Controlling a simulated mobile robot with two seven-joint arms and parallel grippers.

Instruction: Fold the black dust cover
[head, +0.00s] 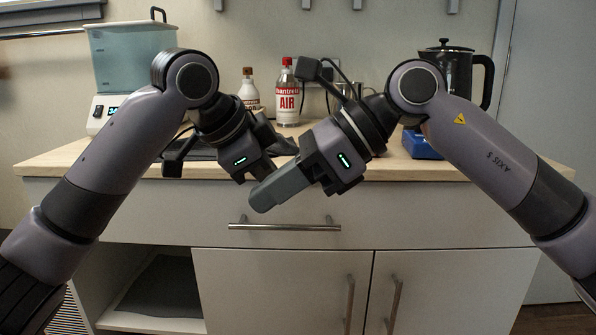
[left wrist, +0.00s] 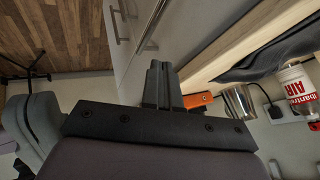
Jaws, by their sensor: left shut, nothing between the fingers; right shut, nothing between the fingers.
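The black dust cover (head: 203,153) lies on the wooden counter top, dark and low, mostly hidden behind my left wrist and gripper. Part of it shows as dark cloth near the counter's edge in the left wrist view (left wrist: 268,62); I cannot tell its folds. My left gripper is in front of the counter by the cover; its fingers show shut and empty in the left wrist view (left wrist: 160,75). My right gripper (head: 262,197) is shut and empty, its fingers pointing down-left in front of the drawer, apart from the cover.
Behind are a red-labelled AIR bottle (head: 287,95), another white bottle (head: 249,90), a water-bath-like appliance (head: 131,58) at left, and a black kettle (head: 459,70) with a blue item (head: 421,145) at right. The counter (head: 500,168) has a drawer handle (head: 284,227) below.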

